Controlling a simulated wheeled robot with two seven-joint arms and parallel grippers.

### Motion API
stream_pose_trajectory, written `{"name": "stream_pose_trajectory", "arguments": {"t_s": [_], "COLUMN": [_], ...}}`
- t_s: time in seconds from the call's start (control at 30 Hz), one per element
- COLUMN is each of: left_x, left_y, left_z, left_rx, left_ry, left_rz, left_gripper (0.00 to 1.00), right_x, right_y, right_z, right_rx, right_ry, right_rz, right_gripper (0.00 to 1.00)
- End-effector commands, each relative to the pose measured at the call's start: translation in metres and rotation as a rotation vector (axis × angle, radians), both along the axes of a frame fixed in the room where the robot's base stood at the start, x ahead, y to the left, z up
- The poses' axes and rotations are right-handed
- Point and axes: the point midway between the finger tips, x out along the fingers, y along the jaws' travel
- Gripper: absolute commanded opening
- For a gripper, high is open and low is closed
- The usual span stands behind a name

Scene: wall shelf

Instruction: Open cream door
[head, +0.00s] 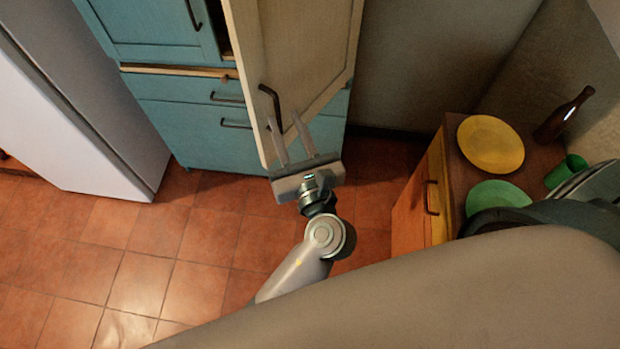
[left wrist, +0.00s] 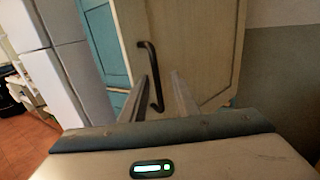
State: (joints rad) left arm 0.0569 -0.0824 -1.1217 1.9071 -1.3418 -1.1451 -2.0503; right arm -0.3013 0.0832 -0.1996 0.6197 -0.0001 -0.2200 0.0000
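The cream door (head: 300,55) of the blue cabinet stands ajar, swung out from the front with a dark gap at its left edge. Its dark bar handle (head: 269,97) is on the left part of the door and also shows in the left wrist view (left wrist: 152,72). My left gripper (head: 283,117) is open at the lower end of the handle. In the left wrist view the handle's lower end shows between the two fingers (left wrist: 162,78); I cannot tell whether they touch it. My right gripper is not in view.
Blue drawers (head: 190,115) lie below and left of the door. A white fridge (head: 75,130) stands at left. A wooden cabinet (head: 420,195) at right carries yellow (head: 490,144) and green plates (head: 497,195), a green cup (head: 566,170) and a dark bottle (head: 562,115). The tiled floor is clear.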

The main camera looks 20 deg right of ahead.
Motion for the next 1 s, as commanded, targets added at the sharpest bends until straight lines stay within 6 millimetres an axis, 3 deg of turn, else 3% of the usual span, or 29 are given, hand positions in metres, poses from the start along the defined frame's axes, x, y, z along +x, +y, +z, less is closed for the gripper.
{"name": "stream_pose_trajectory", "arguments": {"t_s": [0.6,0.8,1.0], "left_x": [-0.119,-0.141,-0.148], "left_y": [0.004,0.004,0.004], "left_z": [-0.003,-0.001,0.001], "left_rx": [-0.004,-0.003,-0.003], "left_ry": [0.002,0.001,-0.001], "left_rz": [-0.001,-0.001,-0.001], "left_gripper": [0.28,0.28,0.28], "right_x": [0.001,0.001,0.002], "right_y": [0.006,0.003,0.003], "right_z": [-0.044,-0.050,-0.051], "right_rx": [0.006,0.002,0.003], "right_ry": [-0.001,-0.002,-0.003], "right_rz": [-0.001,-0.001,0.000], "right_gripper": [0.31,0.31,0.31]}}
